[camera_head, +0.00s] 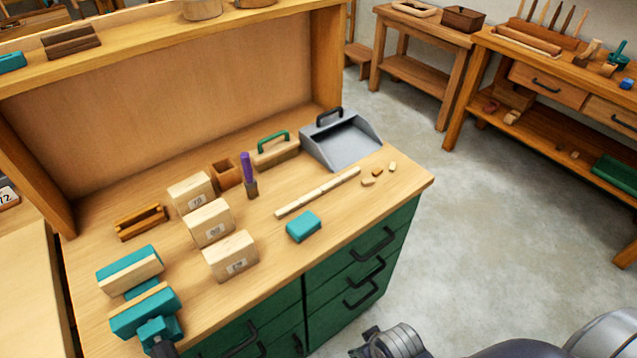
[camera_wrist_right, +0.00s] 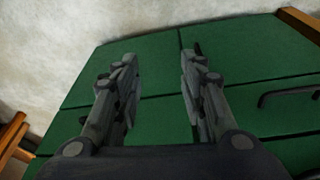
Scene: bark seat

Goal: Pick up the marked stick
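The marked stick (camera_head: 318,193) is a long, pale wooden stick with small marks along it. It lies flat on the workbench top (camera_head: 290,241), slanting up to the right, between a teal block and a grey dustpan. My right gripper (camera_wrist_right: 160,75) is open and empty in the right wrist view, in front of the green drawer fronts (camera_wrist_right: 155,62). The stick does not show in that view. In the head view a part of my arm shows at the bottom right, away from the stick. My left gripper is not in view.
A teal block (camera_head: 304,227) lies just in front of the stick. The dustpan (camera_head: 345,143) stands behind it, and small wood bits (camera_head: 368,183) lie to its right. Numbered wooden blocks (camera_head: 231,256) and a teal vise (camera_head: 147,312) are to the left.

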